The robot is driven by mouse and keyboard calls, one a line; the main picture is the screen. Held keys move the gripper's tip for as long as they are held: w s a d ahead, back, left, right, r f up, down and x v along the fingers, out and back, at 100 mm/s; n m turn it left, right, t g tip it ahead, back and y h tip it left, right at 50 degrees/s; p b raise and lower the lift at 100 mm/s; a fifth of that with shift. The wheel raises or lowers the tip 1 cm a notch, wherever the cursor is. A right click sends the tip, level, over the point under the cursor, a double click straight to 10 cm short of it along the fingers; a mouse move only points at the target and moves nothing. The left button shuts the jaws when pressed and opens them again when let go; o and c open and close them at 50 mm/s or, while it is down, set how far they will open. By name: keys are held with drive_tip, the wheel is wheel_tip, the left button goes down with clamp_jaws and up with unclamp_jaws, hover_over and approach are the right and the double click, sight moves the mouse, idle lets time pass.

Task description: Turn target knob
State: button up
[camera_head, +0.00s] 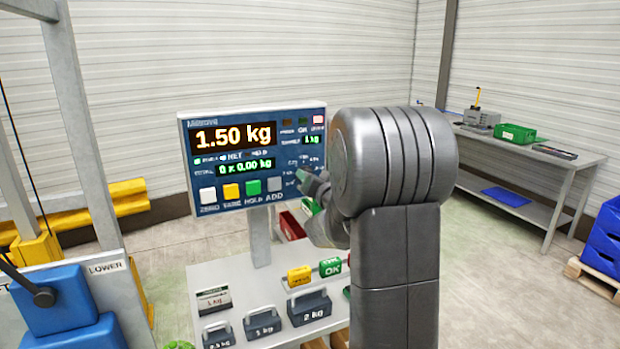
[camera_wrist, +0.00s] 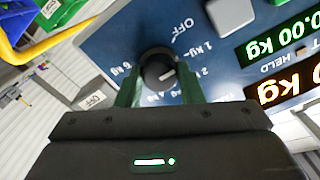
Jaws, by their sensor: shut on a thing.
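The target knob (camera_wrist: 158,67) is a round black dial on the blue scale panel (camera_wrist: 115,45). Labels OFF, 1 kg, 2 kg, 4 kg and 6 kg ring it. Its white mark points to the lower right in the wrist view, roughly between 2 and 4 kg. My gripper (camera_wrist: 160,88) has its two green fingers on either side of the knob, shut on it. In the head view the panel (camera_head: 185,160) reads 1.50 kg, with 1 kg on the small target display (camera_head: 312,139). My gripper (camera_head: 308,183) reaches its lower right corner, and the knob is mostly hidden there.
Below the panel, a light table (camera_head: 230,278) holds several grey weights (camera_head: 310,307), a yellow block (camera_head: 299,275) and a green OK block (camera_head: 330,267). A blue block (camera_head: 60,305) stands at lower left. A workbench (camera_head: 560,160) is at right. Open floor lies between.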

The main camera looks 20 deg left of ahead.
drive_tip(key=shift+r+m, duration=0.2)
drive_tip(key=shift+m, duration=0.8)
drive_tip(key=o, duration=0.9)
drive_tip(key=shift+o, duration=0.5)
drive_tip(key=shift+w+a+f, duration=0.1)
drive_tip(key=shift+a+f, duration=0.05)
drive_tip(key=b+v, duration=0.2)
drive_tip(key=v, duration=1.2)
drive_tip(key=shift+w, duration=0.1)
